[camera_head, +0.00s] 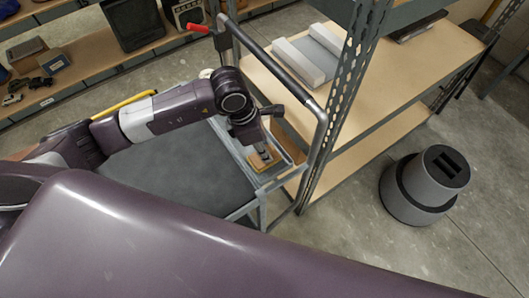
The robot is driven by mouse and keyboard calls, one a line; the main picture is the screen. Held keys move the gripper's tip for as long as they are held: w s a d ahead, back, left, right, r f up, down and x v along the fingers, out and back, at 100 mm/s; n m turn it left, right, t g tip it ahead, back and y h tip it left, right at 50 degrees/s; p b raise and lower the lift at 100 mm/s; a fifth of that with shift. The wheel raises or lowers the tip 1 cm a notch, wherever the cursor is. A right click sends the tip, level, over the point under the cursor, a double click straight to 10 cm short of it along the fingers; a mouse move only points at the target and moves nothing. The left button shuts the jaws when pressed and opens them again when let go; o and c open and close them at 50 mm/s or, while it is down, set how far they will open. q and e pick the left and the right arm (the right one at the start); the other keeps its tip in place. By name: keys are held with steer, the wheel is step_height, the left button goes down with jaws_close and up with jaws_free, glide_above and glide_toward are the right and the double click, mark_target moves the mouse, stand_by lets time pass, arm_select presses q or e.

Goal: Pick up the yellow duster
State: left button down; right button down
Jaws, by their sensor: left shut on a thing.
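The yellow duster (256,166) lies in a shallow grey tray section at the far end of a cart (180,178), close to the cart's upright metal handle frame. My left gripper (267,157) points down at it from above, fingers shut on it. The fingers hide part of the duster, and I cannot tell whether it is clear of the tray floor. My right gripper is not in view.
The cart's frame (322,140) stands right beside my left gripper. Behind it are a shelf post (352,70) and a wooden shelf (385,75) bearing pale blocks (299,62). A grey bin (408,193) stands on open floor at right. Loaded shelves (100,50) line the upper left.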

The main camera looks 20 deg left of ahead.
arm_select(q)
steer(key=shift+r, duration=0.1)
step_height(320, 180, up, 20)
steer(key=b, duration=0.4)
